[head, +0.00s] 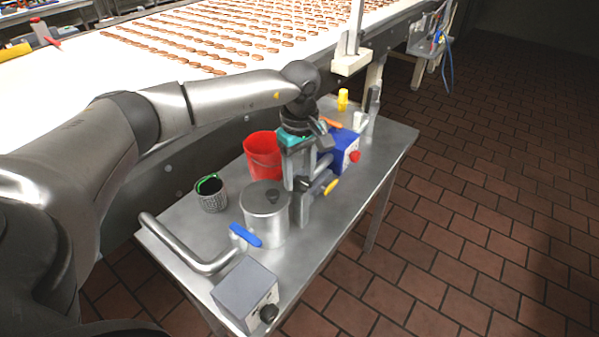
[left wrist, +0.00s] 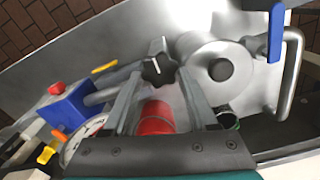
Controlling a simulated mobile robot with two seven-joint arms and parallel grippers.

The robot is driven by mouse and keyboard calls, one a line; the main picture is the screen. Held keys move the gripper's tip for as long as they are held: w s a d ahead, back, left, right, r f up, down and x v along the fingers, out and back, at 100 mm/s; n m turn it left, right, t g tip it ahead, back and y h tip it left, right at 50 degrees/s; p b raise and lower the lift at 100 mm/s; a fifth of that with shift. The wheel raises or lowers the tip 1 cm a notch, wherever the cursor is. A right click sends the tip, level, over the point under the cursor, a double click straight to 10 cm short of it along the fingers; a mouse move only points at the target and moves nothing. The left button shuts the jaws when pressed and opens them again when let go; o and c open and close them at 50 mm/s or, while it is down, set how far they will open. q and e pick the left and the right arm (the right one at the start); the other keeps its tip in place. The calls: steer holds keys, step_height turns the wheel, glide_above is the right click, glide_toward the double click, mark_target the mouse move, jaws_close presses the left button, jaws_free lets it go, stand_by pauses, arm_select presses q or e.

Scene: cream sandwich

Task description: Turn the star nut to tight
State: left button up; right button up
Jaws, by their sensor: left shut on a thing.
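The star nut is a black lobed knob with a pale mark; in the left wrist view the star nut (left wrist: 158,70) sits between the fingertips of my left gripper (left wrist: 160,75). In the head view my left gripper (head: 300,180) points down over the steel table, at the metal pipe fitting beside the lidded pot. The dark star nut (head: 302,185) is partly hidden there by the fingers. The gripper is shut on it. Whether the nut is tight or loose cannot be told. My right gripper is in neither view.
Close around stand the steel pot (head: 265,222), a red bucket (head: 262,152), a blue box (head: 340,146) with a red button and a yellow lever (head: 331,187). A blue-handled pipe (head: 190,255) and grey box (head: 243,287) lie in front. A conveyor (head: 70,80) runs behind.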

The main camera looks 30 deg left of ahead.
mark_target(300, 180)
arm_select(q)
steer(key=o, duration=1.4)
steer(key=shift+r, duration=0.15)
step_height(300, 180, up, 15)
steer(key=shift+r+p, duration=0.1)
steer(key=shift+p, duration=0.55)
